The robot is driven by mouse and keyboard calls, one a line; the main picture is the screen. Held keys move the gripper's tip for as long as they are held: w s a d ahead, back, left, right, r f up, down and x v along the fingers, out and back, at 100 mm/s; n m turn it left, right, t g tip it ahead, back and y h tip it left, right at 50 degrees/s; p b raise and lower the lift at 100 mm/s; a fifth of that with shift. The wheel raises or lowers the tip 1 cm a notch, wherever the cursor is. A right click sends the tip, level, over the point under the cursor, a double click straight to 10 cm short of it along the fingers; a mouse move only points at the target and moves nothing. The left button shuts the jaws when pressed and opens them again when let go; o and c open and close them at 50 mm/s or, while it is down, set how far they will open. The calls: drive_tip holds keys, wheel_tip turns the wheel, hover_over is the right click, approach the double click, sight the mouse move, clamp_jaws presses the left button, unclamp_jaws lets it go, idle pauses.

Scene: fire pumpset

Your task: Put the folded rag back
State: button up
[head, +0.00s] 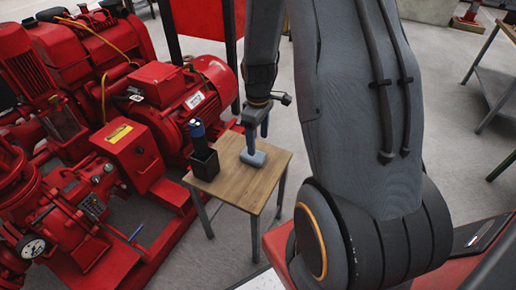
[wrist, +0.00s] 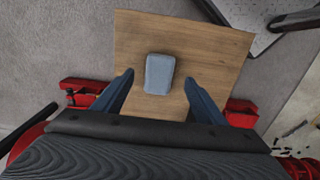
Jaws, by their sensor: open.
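The folded rag is a small blue-grey block (head: 253,158) lying on a small wooden table (head: 246,186). In the wrist view the rag (wrist: 159,73) lies flat near the middle of the tabletop (wrist: 205,50), a little beyond my fingertips. My gripper (head: 254,134) is above the table, pointing down close over the rag. In the wrist view its two fingers (wrist: 161,82) are spread wide, with bare wood between each finger and the rag. The gripper is open and empty. Whether a fingertip touches the tabletop I cannot tell.
A dark holder (head: 204,164) with a dark blue-topped cylinder (head: 198,135) upright in it stands at the table's left side. The red pumpset (head: 160,100) stands close to the left. Open grey floor (head: 225,255) lies in front of the table.

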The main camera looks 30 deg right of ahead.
drive_tip(key=s+a+r+m, duration=0.2)
drive_tip(key=s+a+r, duration=0.1)
drive_tip(key=r, duration=0.4)
drive_tip(key=s+a+r+m, duration=0.1)
drive_tip(key=s+a+r, duration=0.25)
drive_tip(key=r, duration=0.35)
drive_tip(key=s+a+r+m, duration=0.4)
drive_tip(key=s+a+r, duration=0.2)
drive_tip(key=s, duration=0.4)
drive_tip(key=shift+s+a+r, duration=0.3)
drive_tip(key=shift+a, duration=0.1)
drive_tip(key=r+p, duration=0.2)
drive_tip(key=p, duration=0.3)
drive_tip(key=s+r+p, duration=0.1)
drive_tip(key=r+p, duration=0.2)
drive_tip(key=p, duration=0.3)
drive_tip(key=shift+d+r, duration=0.2)
drive_tip(key=shift+r, duration=0.15)
